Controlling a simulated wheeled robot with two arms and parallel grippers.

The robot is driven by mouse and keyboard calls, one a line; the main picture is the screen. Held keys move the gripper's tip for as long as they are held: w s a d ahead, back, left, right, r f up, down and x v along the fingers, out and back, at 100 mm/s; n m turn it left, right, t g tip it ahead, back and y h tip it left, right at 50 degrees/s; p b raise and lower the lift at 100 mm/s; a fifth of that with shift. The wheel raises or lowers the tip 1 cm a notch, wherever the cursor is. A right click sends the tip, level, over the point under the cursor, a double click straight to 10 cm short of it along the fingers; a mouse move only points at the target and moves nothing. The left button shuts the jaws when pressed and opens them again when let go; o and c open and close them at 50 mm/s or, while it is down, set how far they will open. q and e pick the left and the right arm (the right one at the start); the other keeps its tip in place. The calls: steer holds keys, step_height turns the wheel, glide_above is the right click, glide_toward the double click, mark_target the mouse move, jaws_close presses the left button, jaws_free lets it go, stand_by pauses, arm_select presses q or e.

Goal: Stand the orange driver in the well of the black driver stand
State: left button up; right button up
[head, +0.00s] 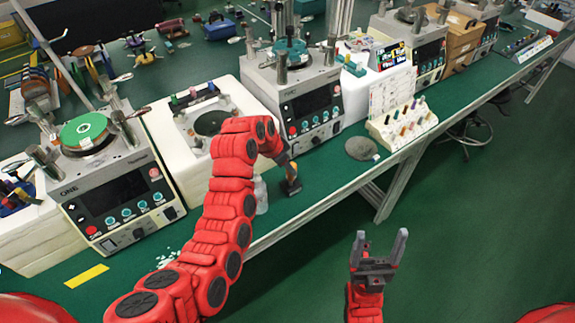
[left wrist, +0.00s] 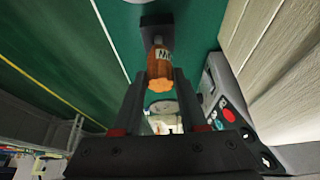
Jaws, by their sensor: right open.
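The orange driver (left wrist: 160,66) has a lobed handle end and a pale label with dark letters. It shows handle end first in the left wrist view, between the fingertips of my left gripper (left wrist: 160,75). Its far end meets the black driver stand (left wrist: 157,20); whether it is seated in the well is hidden. In the head view the stand (head: 292,187) is on the green bench near its front edge, with my left gripper (head: 288,166) just above it. Whether the fingers press on the handle is unclear. My right gripper (head: 378,250) is open and empty, away from the bench.
A clear bottle (head: 261,195) stands just left of the stand. A lapping machine (head: 305,100) stands behind it. A grey round pad (head: 361,148) and a white rack of coloured pieces (head: 403,123) are to the right. The bench front edge is close.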

arm_select(q)
steer(key=o, duration=0.5)
steer(key=shift+a+r, duration=0.1)
steer(key=shift+r, duration=0.15)
steer(key=p+v, duration=0.9)
steer(key=v, duration=0.7)
steer(key=shift+s+r, duration=0.15)
steer(key=shift+r, duration=0.2)
steer(key=shift+a, duration=0.1)
